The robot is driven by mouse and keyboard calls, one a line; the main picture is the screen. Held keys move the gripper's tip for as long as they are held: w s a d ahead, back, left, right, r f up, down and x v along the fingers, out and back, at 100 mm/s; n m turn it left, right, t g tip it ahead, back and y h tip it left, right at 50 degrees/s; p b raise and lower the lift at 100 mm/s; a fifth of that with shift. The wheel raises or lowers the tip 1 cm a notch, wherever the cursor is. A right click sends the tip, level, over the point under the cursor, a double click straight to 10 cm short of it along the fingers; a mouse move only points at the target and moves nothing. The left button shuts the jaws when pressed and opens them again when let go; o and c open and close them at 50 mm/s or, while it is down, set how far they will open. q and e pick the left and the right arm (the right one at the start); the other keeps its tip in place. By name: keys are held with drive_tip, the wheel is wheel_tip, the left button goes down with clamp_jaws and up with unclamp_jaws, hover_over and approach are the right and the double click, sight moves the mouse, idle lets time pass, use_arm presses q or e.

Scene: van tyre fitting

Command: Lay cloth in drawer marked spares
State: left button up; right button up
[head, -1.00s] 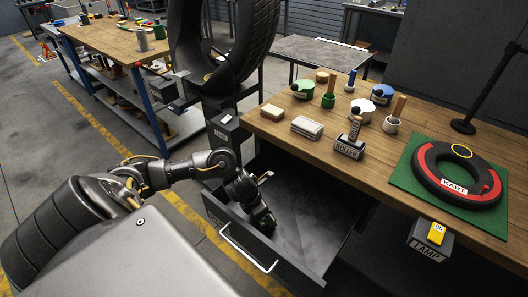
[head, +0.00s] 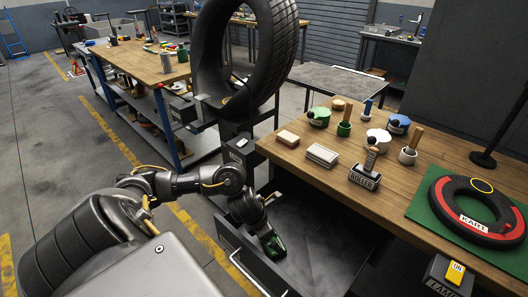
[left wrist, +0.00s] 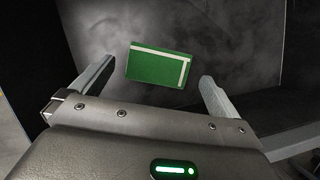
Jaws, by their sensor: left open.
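The cloth (left wrist: 158,66) is a small green rectangle with white stripes near its edges. In the left wrist view it lies between the two spread fingers, with gaps on both sides, over the dark drawer floor. My left gripper (head: 270,240) is open and reaches down into the open drawer (head: 318,232). I cannot tell whether the cloth rests fully on the drawer floor. The writing on the drawer front is not readable. My right gripper is not in view.
The wooden bench (head: 420,195) above the drawer holds several pots, a roller block (head: 363,177), pale blocks (head: 322,155) and a kart tyre (head: 475,208) on a green mat. A large tyre (head: 245,60) stands behind my arm. The drawer's right part is clear.

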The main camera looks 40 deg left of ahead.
use_arm(q)
drive_tip(key=d+p+v, duration=0.1)
drive_tip(key=v, duration=0.5)
drive_tip(key=shift+s+a+r, duration=0.2)
drive_tip(key=shift+a+r, duration=0.15)
drive_tip(key=shift+a, duration=0.2)
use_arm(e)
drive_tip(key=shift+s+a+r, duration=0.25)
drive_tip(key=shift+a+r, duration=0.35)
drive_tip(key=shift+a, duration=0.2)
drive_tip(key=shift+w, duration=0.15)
use_arm(q)
drive_tip(key=shift+r, duration=0.1)
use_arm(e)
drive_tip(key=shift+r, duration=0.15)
